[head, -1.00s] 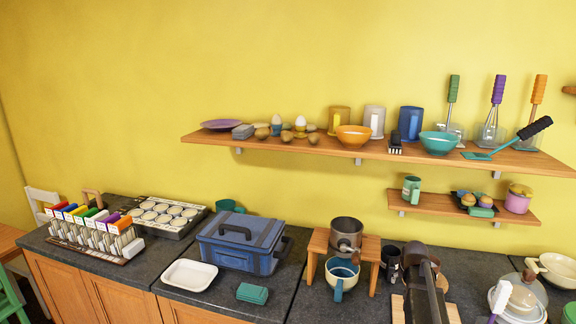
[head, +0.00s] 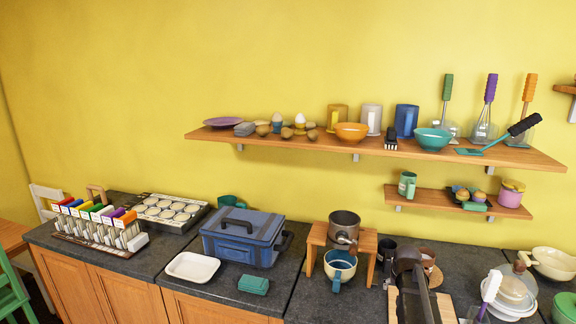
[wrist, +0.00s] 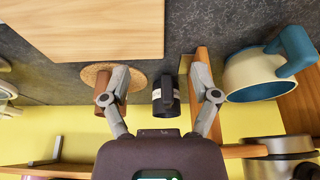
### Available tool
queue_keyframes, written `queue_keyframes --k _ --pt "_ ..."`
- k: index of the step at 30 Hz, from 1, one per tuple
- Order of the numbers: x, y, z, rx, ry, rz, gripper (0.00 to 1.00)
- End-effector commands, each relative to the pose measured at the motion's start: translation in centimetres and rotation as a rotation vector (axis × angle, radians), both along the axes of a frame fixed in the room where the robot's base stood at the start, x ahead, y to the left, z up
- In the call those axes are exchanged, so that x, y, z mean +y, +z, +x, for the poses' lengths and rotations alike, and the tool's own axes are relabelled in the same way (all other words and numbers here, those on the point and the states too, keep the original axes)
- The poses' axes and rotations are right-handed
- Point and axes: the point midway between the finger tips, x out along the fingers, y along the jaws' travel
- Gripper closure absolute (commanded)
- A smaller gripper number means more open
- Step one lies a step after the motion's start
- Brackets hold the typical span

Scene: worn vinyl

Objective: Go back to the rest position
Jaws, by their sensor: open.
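My gripper (wrist: 160,86) is open and empty in the wrist view, its two fingers spread wide. A small black mug (wrist: 168,97) shows between the fingers, apart from both as far as I can tell. A brown cup on a round cork mat (wrist: 88,76) lies behind the left finger, partly hidden by it. In the head view my dark arm reaches over the front right of the counter, beside the black mug (head: 387,248); the fingertips are not clear there.
A wooden stand (head: 367,241) holds a grey pot (head: 344,222), with a cream and blue mug (head: 340,263) below. A wooden board (wrist: 90,28) lies near the arm. White bowls (head: 513,289) stand right. A blue toolbox (head: 237,252) stands left. Loaded shelves (head: 355,150) hang above.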

Motion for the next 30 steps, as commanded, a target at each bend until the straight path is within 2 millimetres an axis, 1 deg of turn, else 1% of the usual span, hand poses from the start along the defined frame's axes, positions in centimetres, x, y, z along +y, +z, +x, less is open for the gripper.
queue_keyframes --k 1,5,8,11,14,15,18,21,25,27,30 --pt "0.7 -0.1 -0.7 0.009 0.006 0.002 0.22" --pt "2.9 -0.2 -2.4 0.040 0.031 0.009 0.22" --pt "4.9 -0.4 -4.1 0.069 0.052 0.017 0.22" --pt "7.3 -0.6 -6.5 0.108 0.080 0.023 0.22" --pt "10.2 -0.8 -9.6 0.157 0.116 0.031 0.22" --pt "11.5 -0.9 -11.2 0.182 0.133 0.034 0.22" --pt "14.3 -1.0 -14.8 0.241 0.173 0.040 0.22" --pt "16.3 -1.1 -17.7 0.289 0.206 0.042 0.22" --pt "17.9 -1.1 -20.2 0.333 0.234 0.044 0.22" --pt "18.3 -1.1 -20.9 0.344 0.241 0.044 0.22" --pt "18.5 -1.1 -21.2 0.353 0.245 0.044 0.22"
